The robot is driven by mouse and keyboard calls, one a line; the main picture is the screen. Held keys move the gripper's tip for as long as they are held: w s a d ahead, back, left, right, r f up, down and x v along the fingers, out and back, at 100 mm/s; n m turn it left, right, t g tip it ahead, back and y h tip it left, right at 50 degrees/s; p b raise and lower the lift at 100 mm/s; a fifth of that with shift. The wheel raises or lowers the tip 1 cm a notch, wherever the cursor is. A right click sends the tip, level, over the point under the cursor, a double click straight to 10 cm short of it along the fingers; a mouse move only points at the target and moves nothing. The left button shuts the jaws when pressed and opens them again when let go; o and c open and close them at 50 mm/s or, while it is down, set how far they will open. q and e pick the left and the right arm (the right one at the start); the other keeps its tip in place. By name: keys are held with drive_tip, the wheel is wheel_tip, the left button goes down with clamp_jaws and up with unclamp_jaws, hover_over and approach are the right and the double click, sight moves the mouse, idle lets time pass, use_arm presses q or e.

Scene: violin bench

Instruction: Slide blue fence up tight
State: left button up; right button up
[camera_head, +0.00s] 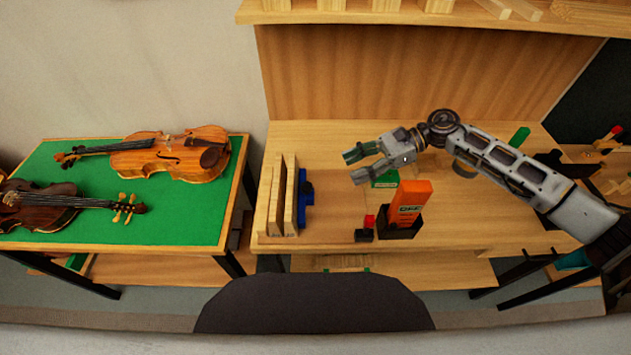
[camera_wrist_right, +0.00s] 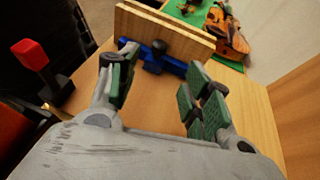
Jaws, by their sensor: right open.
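The blue fence (camera_head: 305,201) stands on the bench against the right side of several upright wooden boards (camera_head: 283,200). In the right wrist view the blue fence (camera_wrist_right: 178,66) runs along the foot of the boards (camera_wrist_right: 165,32), with a dark round knob (camera_wrist_right: 158,47) at its middle. My right gripper (camera_head: 354,166) is open and empty above the bench, to the right of the fence and apart from it. In the wrist view its fingers (camera_wrist_right: 158,74) spread on either side of the knob's line. Whether the fence touches the boards is unclear. My left gripper is out of view.
An orange box (camera_head: 410,202) in a black holder and a small red-topped item (camera_head: 369,221) stand right of the fence, near the front. A green box (camera_head: 385,180) lies under my right gripper. Violins (camera_head: 170,155) lie on the green table at left. Bench space between fence and gripper is clear.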

drive_tip(key=p, duration=0.1)
approach(311, 185)
drive_tip(key=x, duration=0.3)
drive_tip(key=shift+a, duration=0.4)
drive_tip(key=p+x, duration=0.1)
drive_tip(key=x, duration=0.2)
drive_tip(key=shift+x, duration=0.9)
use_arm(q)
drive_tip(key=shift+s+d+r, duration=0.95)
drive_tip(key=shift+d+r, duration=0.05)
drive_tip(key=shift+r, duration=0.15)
use_arm(e)
drive_tip(key=shift+f, duration=0.2)
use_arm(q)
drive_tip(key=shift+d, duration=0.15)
